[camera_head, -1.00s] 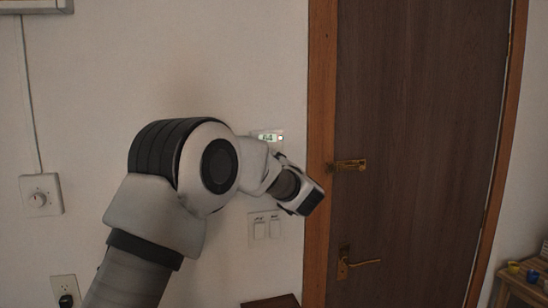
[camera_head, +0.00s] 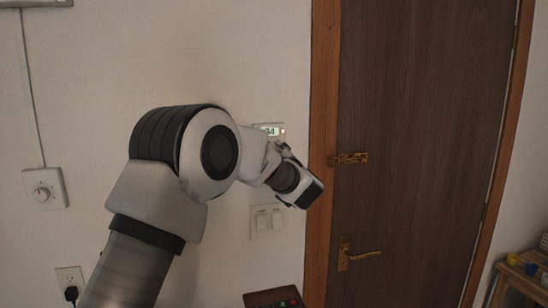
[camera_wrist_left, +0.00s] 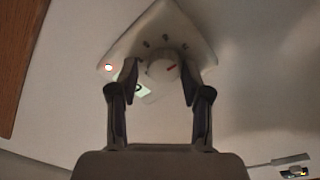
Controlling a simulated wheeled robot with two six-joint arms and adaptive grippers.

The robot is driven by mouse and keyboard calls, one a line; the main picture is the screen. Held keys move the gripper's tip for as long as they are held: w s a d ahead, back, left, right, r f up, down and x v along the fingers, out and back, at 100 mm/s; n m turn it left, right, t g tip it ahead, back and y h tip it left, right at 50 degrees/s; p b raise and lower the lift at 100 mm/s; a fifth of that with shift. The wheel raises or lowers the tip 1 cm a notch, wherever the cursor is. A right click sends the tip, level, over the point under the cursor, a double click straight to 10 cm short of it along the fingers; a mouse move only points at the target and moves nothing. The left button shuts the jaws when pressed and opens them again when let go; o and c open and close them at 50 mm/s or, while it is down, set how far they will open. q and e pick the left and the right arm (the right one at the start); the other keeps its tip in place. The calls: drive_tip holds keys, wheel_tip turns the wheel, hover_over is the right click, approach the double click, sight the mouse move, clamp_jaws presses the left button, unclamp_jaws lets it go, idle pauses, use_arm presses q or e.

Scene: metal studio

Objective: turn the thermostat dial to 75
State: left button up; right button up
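The thermostat is a white panel on the wall with a lit green display (camera_head: 270,131), partly covered by my left arm in the head view. The display shows a number ending in 4; its first digit is unclear. The fingers and dial are mostly hidden in the head view. My right gripper is not in view.
A double light switch (camera_head: 267,221) sits just below the thermostat. A brown door (camera_head: 420,150) with a wood frame stands close to the right. A second white wall dial (camera_head: 44,188) and a power outlet (camera_head: 70,282) are at the left. A dark object stands at the bottom.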

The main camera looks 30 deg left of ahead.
use_arm(q)
drive_tip(key=shift+f, duration=0.2)
drive_tip(key=v, duration=1.1)
drive_tip(key=shift+s+d, duration=0.25)
drive_tip(key=shift+s, duration=0.1)
drive_tip(key=shift+d+r, duration=0.1)
